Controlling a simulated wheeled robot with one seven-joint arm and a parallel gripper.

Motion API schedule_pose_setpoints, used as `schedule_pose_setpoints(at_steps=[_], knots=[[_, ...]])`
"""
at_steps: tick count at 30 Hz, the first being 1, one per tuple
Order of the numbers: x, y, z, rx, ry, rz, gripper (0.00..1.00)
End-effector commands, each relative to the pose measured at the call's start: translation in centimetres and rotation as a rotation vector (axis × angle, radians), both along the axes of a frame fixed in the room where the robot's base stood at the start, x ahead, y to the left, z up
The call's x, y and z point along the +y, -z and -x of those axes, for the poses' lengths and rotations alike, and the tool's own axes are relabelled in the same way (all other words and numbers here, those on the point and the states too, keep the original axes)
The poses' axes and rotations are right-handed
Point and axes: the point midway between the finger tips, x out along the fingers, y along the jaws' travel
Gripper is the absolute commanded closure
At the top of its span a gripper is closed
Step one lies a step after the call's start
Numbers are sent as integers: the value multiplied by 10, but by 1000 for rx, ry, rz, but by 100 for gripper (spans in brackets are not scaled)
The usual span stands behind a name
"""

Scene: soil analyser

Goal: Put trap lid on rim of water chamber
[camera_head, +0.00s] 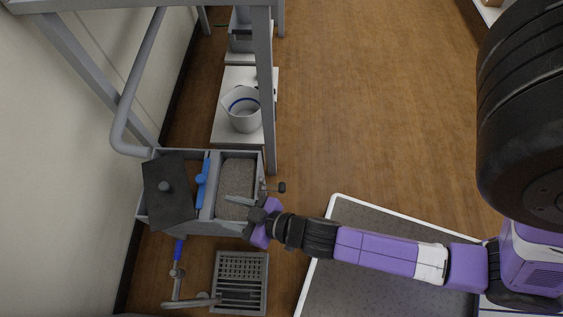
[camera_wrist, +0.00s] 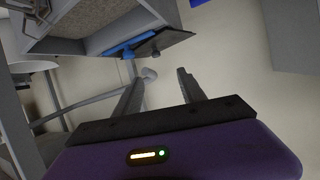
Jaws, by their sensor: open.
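The trap lid (camera_head: 168,208) is a dark grey plate with a round knob. In the head view it lies over the left part of the grey box (camera_head: 228,156), askew to the walls and covering most of what is under it. I cannot tell how its edges meet the rim. A dark plate, likely this lid, shows in the wrist view (camera_wrist: 172,42) beside a blue bar (camera_wrist: 128,47). My gripper (camera_head: 232,212) is open and empty near the box's right compartment, apart from the lid. Its two fingers also show in the wrist view (camera_wrist: 160,82).
The right compartment holds grey granular material (camera_head: 237,181). The blue bar (camera_head: 203,180) lies by the divider. A floor grate (camera_head: 240,256), a blue-handled valve pipe (camera_head: 178,272), a white bucket (camera_head: 244,122) and grey frame posts (camera_head: 264,90) stand close by.

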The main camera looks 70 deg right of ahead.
Motion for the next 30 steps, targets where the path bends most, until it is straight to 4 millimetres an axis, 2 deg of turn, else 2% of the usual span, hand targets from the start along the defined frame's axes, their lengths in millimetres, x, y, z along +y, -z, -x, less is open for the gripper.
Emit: schedule_pose_setpoints(at_steps=[1,6,12,15,19,30], knots=[[-1,-12,25,-1,-5,-3,52],[-6,-64,87,-34,-19,-2,52],[-17,-134,139,-74,-18,16,52],[-21,-161,152,-89,-14,26,52],[-25,-183,160,-103,-10,35,52],[-26,-189,162,-107,-9,39,52]])
